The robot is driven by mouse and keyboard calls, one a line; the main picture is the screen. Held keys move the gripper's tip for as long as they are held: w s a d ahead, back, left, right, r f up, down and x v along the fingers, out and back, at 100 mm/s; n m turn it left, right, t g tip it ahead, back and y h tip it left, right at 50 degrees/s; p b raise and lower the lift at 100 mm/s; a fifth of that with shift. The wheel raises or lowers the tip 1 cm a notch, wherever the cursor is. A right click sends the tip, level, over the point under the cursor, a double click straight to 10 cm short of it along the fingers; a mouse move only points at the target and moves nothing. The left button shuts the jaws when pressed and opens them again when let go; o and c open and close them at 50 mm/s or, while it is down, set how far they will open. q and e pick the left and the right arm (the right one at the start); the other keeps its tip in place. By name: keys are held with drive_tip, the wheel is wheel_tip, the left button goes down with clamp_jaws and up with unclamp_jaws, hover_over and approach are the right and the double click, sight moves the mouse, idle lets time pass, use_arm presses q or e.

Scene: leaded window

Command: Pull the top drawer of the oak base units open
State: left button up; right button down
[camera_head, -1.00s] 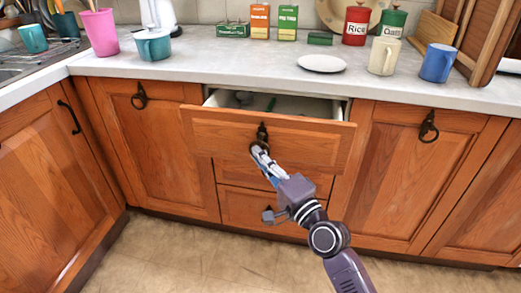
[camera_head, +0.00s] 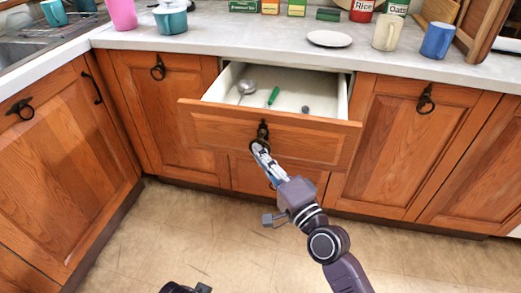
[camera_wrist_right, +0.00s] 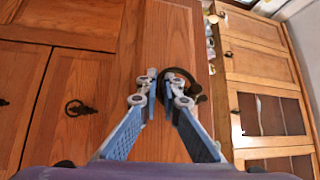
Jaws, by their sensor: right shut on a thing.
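The top drawer (camera_head: 310,138) of the oak base units (camera_head: 385,150) stands well open, with a white interior. Its dark ring handle (camera_head: 262,131) hangs at the middle of the drawer front. My right gripper (camera_head: 256,148) is shut on this handle, reaching it from the lower right. In the right wrist view, the fingers (camera_wrist_right: 162,82) close around the dark ring handle (camera_wrist_right: 190,84) against the wooden drawer front (camera_wrist_right: 152,130). A small dark part at the bottom edge of the head view may be my left gripper; its fingers cannot be made out.
A ladle (camera_head: 246,88) and a green-handled utensil (camera_head: 273,96) lie in the drawer. The counter (camera_head: 215,48) above bears a white plate (camera_head: 329,38), a cream mug (camera_head: 387,32), a blue mug (camera_head: 437,40) and a teal pot (camera_head: 171,19). The floor (camera_head: 215,235) in front is clear.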

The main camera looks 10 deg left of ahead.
drive_tip(key=c, duration=2.1)
unclamp_jaws()
drive_tip(key=shift+s+d, duration=0.1)
drive_tip(key=v, duration=1.2)
